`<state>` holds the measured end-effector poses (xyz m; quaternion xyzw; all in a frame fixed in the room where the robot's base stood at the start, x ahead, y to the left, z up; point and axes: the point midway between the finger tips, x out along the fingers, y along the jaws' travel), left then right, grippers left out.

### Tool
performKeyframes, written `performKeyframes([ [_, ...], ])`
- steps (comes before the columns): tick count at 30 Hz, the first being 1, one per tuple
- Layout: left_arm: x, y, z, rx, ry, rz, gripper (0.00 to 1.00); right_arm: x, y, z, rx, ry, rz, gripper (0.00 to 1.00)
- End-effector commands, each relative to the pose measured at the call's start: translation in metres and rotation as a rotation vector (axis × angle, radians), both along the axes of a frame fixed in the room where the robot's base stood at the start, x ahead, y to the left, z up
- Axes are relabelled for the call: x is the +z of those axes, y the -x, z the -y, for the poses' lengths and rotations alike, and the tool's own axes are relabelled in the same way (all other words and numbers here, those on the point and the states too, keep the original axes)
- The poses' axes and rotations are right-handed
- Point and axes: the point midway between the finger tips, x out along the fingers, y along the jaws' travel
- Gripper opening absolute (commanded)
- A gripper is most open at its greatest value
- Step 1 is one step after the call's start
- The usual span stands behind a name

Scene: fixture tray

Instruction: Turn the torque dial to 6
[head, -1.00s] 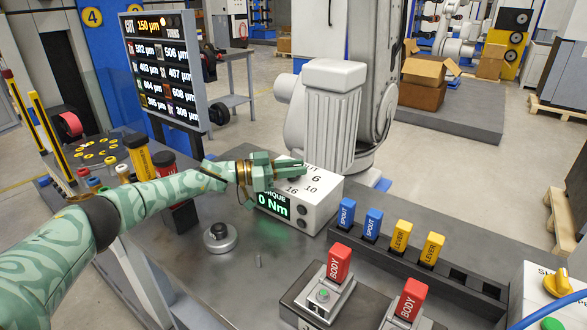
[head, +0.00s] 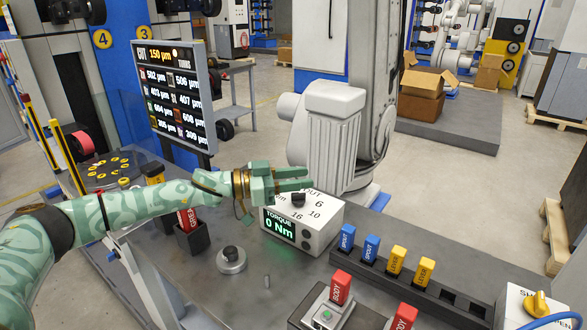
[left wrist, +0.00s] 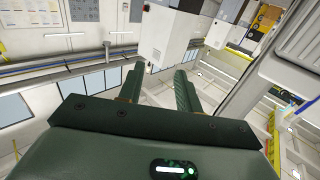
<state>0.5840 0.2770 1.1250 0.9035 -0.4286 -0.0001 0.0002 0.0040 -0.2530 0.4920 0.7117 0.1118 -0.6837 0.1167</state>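The torque unit is a white box (head: 322,234) on the grey bench in the head view. Its green display (head: 280,225) reads TORQUE 0 Nm. A black dial knob (head: 298,199) sits on its top, with the numbers 6, 10 and 16 beside it; the knob's pointing direction is too small to tell. My green left gripper (head: 308,177) is just behind and above the knob in the picture, apart from it. Its two fingers are parted with nothing between them, as the left wrist view (left wrist: 160,88) also shows. My right gripper is not in view.
A rack with blue spout (head: 346,238) and yellow lever (head: 396,260) blocks stands right of the box. Red body blocks (head: 341,287) sit in front. A round grey piece with a black knob (head: 231,259) stands left. A grey machine (head: 331,140) rises close behind the gripper.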

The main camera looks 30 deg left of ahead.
Motion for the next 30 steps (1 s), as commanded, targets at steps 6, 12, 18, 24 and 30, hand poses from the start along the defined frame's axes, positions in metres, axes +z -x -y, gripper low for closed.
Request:
performKeyframes([
  [6, 0.017, 0.033, 0.016, -0.001, 0.0, 0.0, 0.35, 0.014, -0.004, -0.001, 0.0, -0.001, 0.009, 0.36],
  [12, 0.019, 0.042, 0.02, 0.0, -0.001, -0.001, 0.35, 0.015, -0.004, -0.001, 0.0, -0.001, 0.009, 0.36],
  [18, 0.019, 0.042, 0.02, 0.0, 0.0, 0.0, 0.35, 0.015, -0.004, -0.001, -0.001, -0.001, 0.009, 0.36],
  [24, 0.037, 0.04, 0.021, -0.002, 0.002, 0.023, 0.58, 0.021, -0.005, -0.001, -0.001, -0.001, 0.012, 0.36],
  [30, 0.09, 0.033, 0.029, -0.012, 0.007, 0.093, 0.58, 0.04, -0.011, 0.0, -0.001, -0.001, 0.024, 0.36],
])
